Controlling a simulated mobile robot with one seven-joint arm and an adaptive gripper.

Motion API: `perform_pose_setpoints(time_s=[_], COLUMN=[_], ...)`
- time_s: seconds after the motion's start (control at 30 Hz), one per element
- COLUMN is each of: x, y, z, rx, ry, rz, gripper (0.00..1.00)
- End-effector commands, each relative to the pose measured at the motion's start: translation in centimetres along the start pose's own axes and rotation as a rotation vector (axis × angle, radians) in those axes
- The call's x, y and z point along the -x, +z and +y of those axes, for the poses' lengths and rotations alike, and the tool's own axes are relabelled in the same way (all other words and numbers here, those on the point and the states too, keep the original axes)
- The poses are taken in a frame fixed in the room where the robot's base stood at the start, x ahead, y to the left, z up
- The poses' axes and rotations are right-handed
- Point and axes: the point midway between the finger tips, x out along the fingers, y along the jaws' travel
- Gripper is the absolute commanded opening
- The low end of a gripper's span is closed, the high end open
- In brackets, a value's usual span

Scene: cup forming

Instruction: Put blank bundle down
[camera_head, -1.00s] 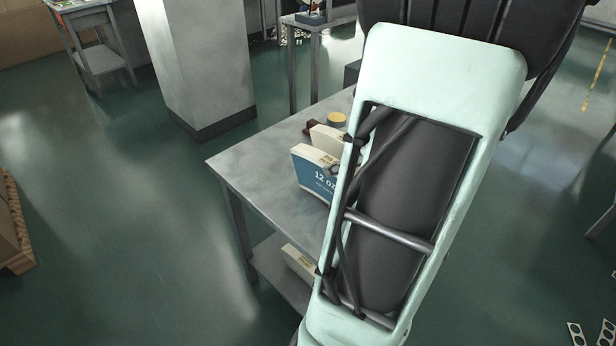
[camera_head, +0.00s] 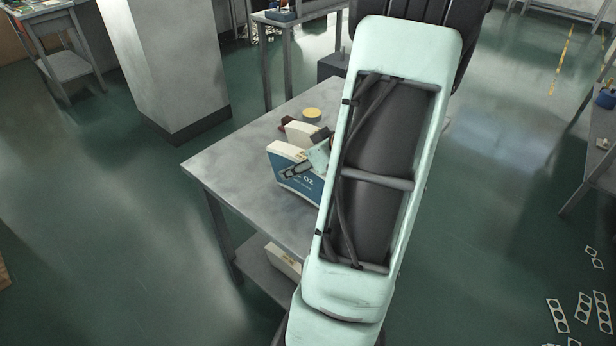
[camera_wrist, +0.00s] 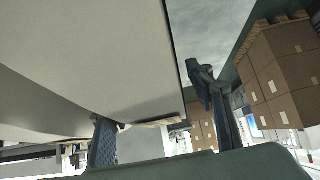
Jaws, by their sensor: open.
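A blank bundle with a blue face marked "oz" and a pale top (camera_head: 288,178) stands upright on the grey table (camera_head: 225,165). My gripper (camera_head: 297,170) is at this bundle, with a dark finger across its blue face. The rest of the gripper is mostly hidden behind my arm. In the wrist view the pale broad side of a bundle (camera_wrist: 95,60) fills the upper left, very close. The two dark fingers show apart near its edge, and my gripper is open. I cannot tell whether either finger touches the bundle.
A second pale bundle (camera_head: 303,132) stands just behind, with a round yellow-topped thing (camera_head: 312,114) beyond it. A pale box (camera_head: 284,262) lies on the lower shelf. A pillar (camera_head: 165,70) stands behind left. The table's left part is clear.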

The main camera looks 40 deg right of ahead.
Motion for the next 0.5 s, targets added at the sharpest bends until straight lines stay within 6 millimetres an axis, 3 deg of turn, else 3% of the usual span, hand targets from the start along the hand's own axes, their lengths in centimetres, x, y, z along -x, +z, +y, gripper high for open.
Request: perform_pose_setpoints(time_s=[0.3, 0.5], x=[-0.63, -0.62], y=[0.01, 0.02], z=[0.04, 0.02], rx=[0.000, 0.000], ry=[0.002, 0.001], rz=[-0.001, -0.001], gripper=[0.49, 0.28])
